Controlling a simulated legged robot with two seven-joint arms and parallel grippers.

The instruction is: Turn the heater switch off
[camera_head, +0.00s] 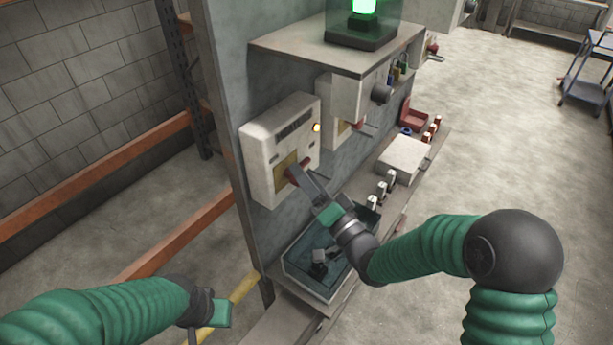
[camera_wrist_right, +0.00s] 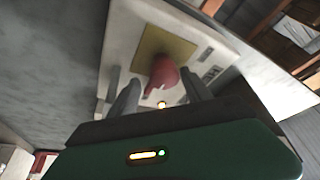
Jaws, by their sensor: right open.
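The heater switch is a red knob (camera_wrist_right: 168,73) on a yellow plate (camera_wrist_right: 182,44) on a white wall box (camera_head: 262,140). The box hangs on the grey panel, with a small lit yellow lamp (camera_head: 316,127) at its right edge. My right gripper (camera_head: 301,180) is at the front of the box. In the right wrist view its open fingers (camera_wrist_right: 160,97) stand on either side of the red knob; I cannot tell whether they touch it. In the head view the gripper partly hides the knob. My left gripper (camera_head: 215,310) is low at the left, away from the box; its fingers are not clear.
A second white box with a red handle (camera_head: 357,123) is just right of the first. A shelf (camera_head: 330,50) with a green lamp (camera_head: 364,8) juts out above. Below are a dark clear bin (camera_head: 300,262) and a ledge with a white box (camera_head: 404,158) and small items.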

